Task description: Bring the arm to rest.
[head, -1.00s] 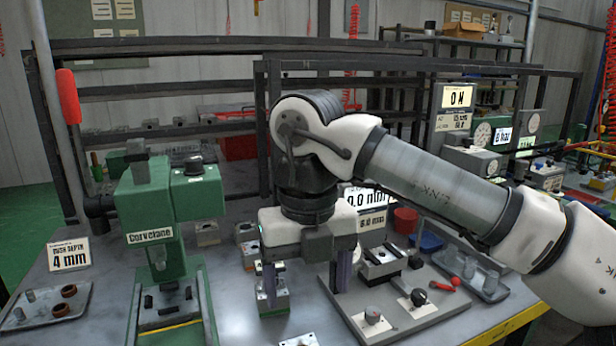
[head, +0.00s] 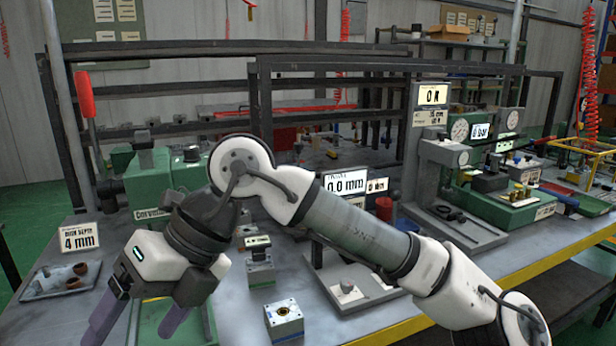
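My arm reaches in from the lower right, bends at a high elbow, and hangs down at the left. My gripper (head: 136,332) is at the lower left, tilted, in front of the green press (head: 178,172). Its two purple fingers stand apart with nothing seen between them, so it is open and empty. The fingertips are near the bottom edge of the picture. A valve block (head: 284,320) with a round bore stands on the bench to the right of the gripper, clear of it. Another block (head: 260,268) stands behind that one. The arm covers part of the press.
A tray (head: 40,292) with small brown rings lies at the left by the 4 mm sign (head: 78,238). A grey fixture plate (head: 325,290) lies partly under my forearm. A gauge station (head: 440,165) and a green test rig (head: 505,205) stand at the right. Black frame bars cross behind.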

